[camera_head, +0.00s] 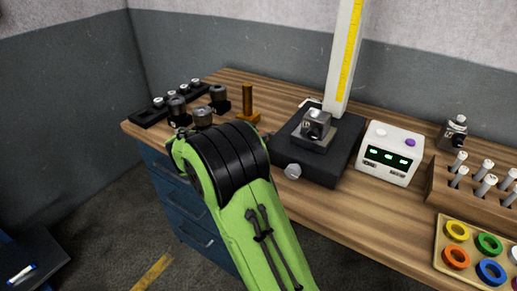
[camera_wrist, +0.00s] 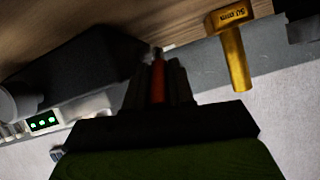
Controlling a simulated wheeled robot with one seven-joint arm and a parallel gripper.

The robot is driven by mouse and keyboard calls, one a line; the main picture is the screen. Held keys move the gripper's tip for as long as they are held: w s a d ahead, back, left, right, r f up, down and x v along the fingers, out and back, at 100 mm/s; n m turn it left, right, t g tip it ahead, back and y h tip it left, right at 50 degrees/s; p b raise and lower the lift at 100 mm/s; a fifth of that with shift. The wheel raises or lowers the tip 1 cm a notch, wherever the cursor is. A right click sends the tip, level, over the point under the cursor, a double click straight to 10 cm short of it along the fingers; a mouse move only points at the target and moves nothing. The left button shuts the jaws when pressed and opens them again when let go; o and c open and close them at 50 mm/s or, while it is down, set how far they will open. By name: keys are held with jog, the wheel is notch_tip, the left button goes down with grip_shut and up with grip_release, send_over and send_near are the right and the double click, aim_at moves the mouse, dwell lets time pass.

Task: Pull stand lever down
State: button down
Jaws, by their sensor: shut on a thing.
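The stand has a black base (camera_head: 345,158) and a tall white column (camera_head: 341,60) with a yellow scale, right of my arm in the head view. My gripper (camera_wrist: 158,75) shows in the wrist view, its dark fingers shut on a slim red part that I take to be the stand lever (camera_wrist: 158,82). A dark end shows beyond the fingertips. The large black block at left in the wrist view (camera_wrist: 75,68) looks like the stand's base. In the head view my green arm hides the gripper and the lever.
A brass gauge marked 50 mm (camera_wrist: 236,55) stands close beside my gripper; it also shows in the head view (camera_head: 247,103). A white display box (camera_head: 390,152) is right of the stand. Several dark cylindrical parts (camera_head: 219,98) stand at the back left.

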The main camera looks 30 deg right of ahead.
jog(key=shift+a+f+h+b, duration=0.15)
jog(key=shift+f+h+b, duration=0.15)
jog(key=shift+b, duration=0.4)
jog(key=c, duration=1)
grip_release()
jog(key=shift+o, duration=0.2)
